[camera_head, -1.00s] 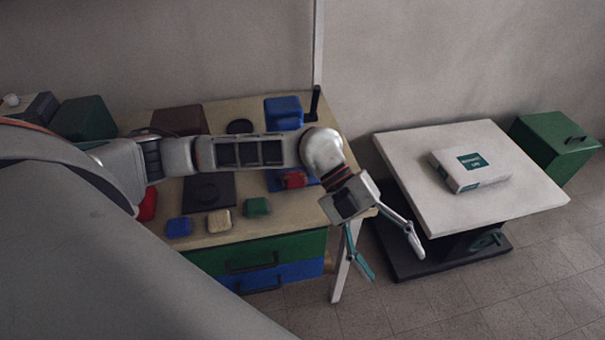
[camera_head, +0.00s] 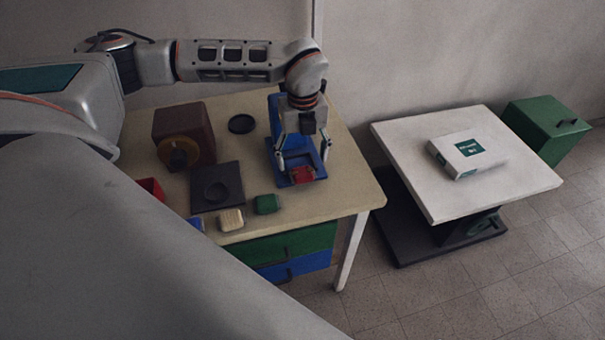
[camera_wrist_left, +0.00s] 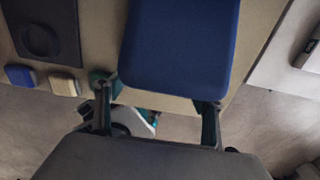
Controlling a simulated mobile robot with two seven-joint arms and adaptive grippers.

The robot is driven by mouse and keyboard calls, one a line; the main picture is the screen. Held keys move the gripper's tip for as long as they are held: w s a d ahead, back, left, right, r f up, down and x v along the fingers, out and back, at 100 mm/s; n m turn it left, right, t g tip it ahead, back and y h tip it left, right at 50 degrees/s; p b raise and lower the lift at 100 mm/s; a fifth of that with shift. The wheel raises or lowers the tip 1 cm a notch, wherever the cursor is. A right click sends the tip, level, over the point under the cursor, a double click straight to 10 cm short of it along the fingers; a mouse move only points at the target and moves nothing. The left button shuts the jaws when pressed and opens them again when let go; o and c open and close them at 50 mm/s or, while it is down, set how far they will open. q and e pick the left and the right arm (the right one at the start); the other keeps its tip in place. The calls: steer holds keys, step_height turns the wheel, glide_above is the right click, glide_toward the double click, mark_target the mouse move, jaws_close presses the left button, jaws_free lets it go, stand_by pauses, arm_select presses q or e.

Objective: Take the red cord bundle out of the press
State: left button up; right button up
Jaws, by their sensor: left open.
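The blue press (camera_head: 274,120) stands near the right end of the workbench, with a flat blue base. The red cord bundle (camera_head: 302,174) lies at the front of that base, low in the press. My left gripper (camera_head: 302,157) points down over the press, fingers spread to either side just behind and above the bundle; I cannot tell whether they touch anything. In the left wrist view the press's blue top (camera_wrist_left: 180,45) fills the upper middle between the open fingers and the bundle is hidden. My right gripper is out of view.
The workbench (camera_head: 340,190) also holds a brown box with a round knob (camera_head: 182,140), a dark square plate (camera_head: 216,187), a black disc (camera_head: 242,124) and small colored blocks (camera_head: 267,204). A white table (camera_head: 420,150) with a white box (camera_head: 468,156) stands right, beside a green bin (camera_head: 545,130).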

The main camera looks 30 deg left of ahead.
mark_target(302, 172)
arm_select(q)
step_height(302, 172, down, 4)
steer(key=shift+s+f, duration=0.15)
steer(key=shift+c, duration=0.4)
steer(key=c, duration=0.9)
